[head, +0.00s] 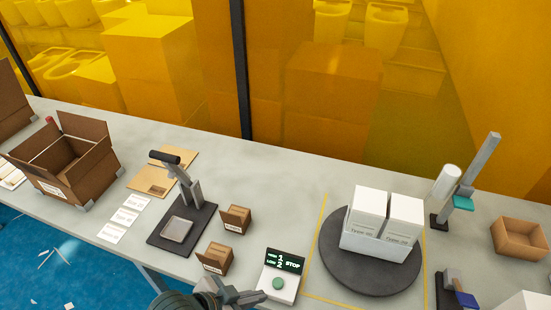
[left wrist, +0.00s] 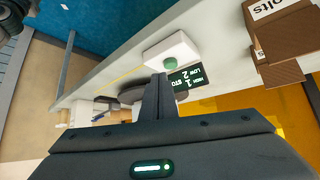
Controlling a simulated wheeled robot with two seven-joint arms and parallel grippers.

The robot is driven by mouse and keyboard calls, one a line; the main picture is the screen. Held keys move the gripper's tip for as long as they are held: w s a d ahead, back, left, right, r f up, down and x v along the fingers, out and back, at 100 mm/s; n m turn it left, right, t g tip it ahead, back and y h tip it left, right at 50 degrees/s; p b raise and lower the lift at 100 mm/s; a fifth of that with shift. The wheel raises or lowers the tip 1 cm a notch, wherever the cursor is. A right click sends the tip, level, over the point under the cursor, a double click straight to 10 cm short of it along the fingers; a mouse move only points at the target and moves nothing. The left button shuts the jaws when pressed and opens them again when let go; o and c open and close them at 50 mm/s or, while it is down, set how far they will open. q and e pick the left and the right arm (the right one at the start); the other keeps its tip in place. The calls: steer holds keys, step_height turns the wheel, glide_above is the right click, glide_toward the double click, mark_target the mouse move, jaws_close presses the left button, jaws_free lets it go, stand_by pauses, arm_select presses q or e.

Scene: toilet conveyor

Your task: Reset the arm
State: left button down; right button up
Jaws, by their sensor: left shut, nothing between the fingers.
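My left gripper (head: 248,297) is at the bottom middle of the head view, over the front edge of the table, beside the control box and near the small brown boxes. Its fingers are shut with nothing between them; they also show together in the left wrist view (left wrist: 158,90). The white control box (head: 277,283) has a green button and a dark display reading "STOP"; it shows in the left wrist view (left wrist: 170,55) just beyond the fingertips. I cannot tell whether the gripper touches it. My right gripper is not in view.
A round dark turntable (head: 335,262) carries white boxes (head: 368,212). Small brown boxes (head: 217,259) and a black press (head: 182,225) stand left of the control box. An open carton (head: 65,158) is farther left. A small open box (head: 520,238) is at right. The table's back middle is clear.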

arm_select(q)
steer(key=s+a+f+n+g+y, duration=0.1)
steer(key=s+a+f+n+y, duration=0.2)
steer(key=s+a, duration=0.45)
steer(key=s+a+f+n+g+y, duration=0.15)
steer(key=s+a+n+y, duration=0.3)
steer(key=a, duration=0.55)
step_height(320, 180, down, 34)
steer(key=s+b, duration=0.2)
steer(key=b, duration=0.3)
steer(key=s+a+f+g+b, duration=0.1)
steer(key=s+f+b, duration=0.1)
steer(key=s+f, duration=0.7)
steer(key=s+a+f+b, duration=0.2)
steer(key=s+f, duration=0.6)
steer(key=f, duration=0.5)
steer(key=shift+s+a+g+b, duration=0.15)
steer(key=shift+s+g+b, duration=0.2)
steer(key=shift+b, duration=0.1)
steer(key=shift+f+h, duration=0.1)
steer(key=shift+h, duration=0.15)
